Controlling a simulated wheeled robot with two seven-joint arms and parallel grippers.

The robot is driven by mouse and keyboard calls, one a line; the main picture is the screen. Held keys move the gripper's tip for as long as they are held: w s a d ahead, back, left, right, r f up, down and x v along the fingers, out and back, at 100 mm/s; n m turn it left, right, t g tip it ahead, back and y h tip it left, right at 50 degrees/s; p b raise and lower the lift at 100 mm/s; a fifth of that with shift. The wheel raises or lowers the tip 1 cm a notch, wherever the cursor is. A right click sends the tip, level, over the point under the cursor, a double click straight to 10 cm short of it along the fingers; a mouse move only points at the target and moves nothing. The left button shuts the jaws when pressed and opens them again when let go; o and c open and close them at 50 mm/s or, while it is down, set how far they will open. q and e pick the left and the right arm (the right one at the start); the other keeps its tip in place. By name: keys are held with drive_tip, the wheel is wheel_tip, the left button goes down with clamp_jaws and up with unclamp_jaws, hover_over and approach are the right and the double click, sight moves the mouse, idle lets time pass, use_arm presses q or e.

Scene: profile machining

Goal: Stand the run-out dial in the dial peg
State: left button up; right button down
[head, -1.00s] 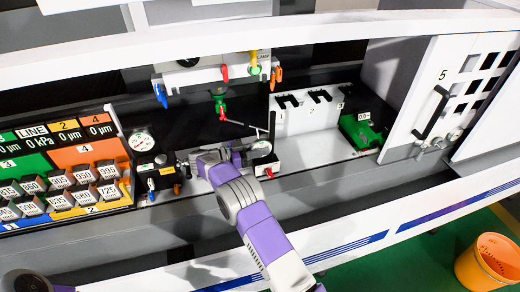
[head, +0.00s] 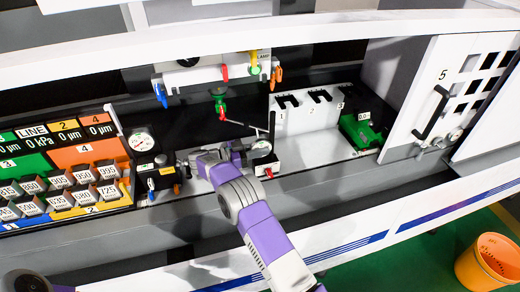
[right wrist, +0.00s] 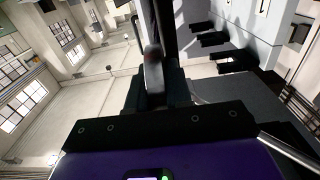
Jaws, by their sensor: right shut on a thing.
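The run-out dial (head: 262,147) shows as a small round pale face in the head view, just past the tip of my right gripper (head: 250,154). My right gripper points right along the machine bay. It is shut on the dial, and its fingers partly hide it. In the right wrist view the shut fingers (right wrist: 155,85) hold a dark, blurred piece, and no dial face shows. I cannot pick out the dial peg for sure; a small block with a red knob (head: 268,173) stands just below the dial.
A white rack (head: 308,118) with black slots stands right of the dial, with a dark upright post (head: 271,124) at its left edge. A green fixture (head: 360,131) stands farther right. Another dial gauge (head: 140,141) is at the left. The grey ledge in front is clear.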

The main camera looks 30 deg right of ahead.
drive_tip(key=shift+r, duration=0.35)
drive_tip(key=c, duration=1)
unclamp_jaws()
drive_tip(key=shift+s, duration=0.1)
drive_tip(key=shift+o, duration=0.2)
drive_tip(key=shift+f, duration=0.5)
drive_tip(key=v, duration=0.7)
drive_tip(key=shift+a+r+b, duration=0.3)
drive_tip(key=shift+b, duration=0.1)
